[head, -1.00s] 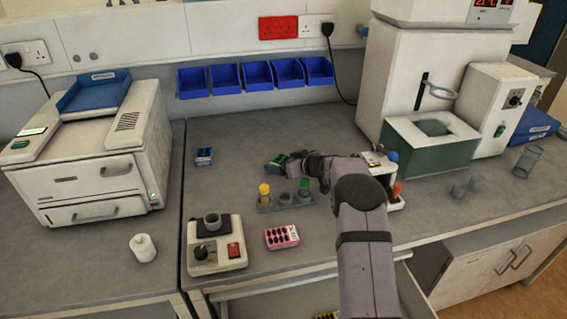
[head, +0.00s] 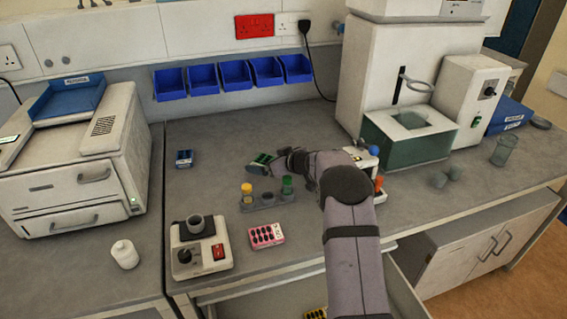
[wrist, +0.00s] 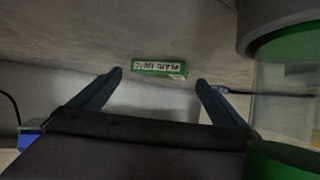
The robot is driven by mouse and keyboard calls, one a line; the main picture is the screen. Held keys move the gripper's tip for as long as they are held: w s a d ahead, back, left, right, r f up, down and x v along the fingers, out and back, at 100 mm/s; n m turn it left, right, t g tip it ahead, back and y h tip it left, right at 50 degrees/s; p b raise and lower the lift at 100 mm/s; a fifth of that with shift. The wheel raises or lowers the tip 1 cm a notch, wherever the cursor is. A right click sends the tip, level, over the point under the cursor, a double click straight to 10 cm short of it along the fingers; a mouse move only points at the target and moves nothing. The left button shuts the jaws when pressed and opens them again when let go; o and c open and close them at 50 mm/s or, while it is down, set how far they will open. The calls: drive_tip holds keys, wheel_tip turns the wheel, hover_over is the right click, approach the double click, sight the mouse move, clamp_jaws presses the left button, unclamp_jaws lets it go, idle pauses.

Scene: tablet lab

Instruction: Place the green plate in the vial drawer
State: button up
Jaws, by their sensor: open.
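The green plate (head: 262,159) lies on the bench behind the vial rack in the head view, partly covered by my gripper. In the wrist view the green plate (wrist: 158,68) shows a pale label and appears between my fingertips, beyond them. My gripper (wrist: 161,77) is open and empty, its dark fingers spread on both sides of the plate in the picture. I cannot tell whether the fingers touch it. An open drawer (head: 225,294) sticks out under the bench front, with a yellow-edged item (head: 315,313) partly visible inside. My arm hides part of this drawer.
A rack (head: 268,202) with yellow-capped and green-capped vials stands just in front of my gripper. A pink box (head: 266,236) and a hotplate device (head: 200,250) are nearer the front edge. A small blue box (head: 184,158) is at left. The bench behind the plate is clear.

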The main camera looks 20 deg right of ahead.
drive_tip(key=b+v, duration=0.3)
drive_tip(key=v, duration=0.7)
drive_tip(key=shift+s+b, duration=0.2)
drive_tip(key=shift+b, duration=0.15)
drive_tip(key=c, duration=0.7)
drive_tip(key=shift+r, duration=0.1)
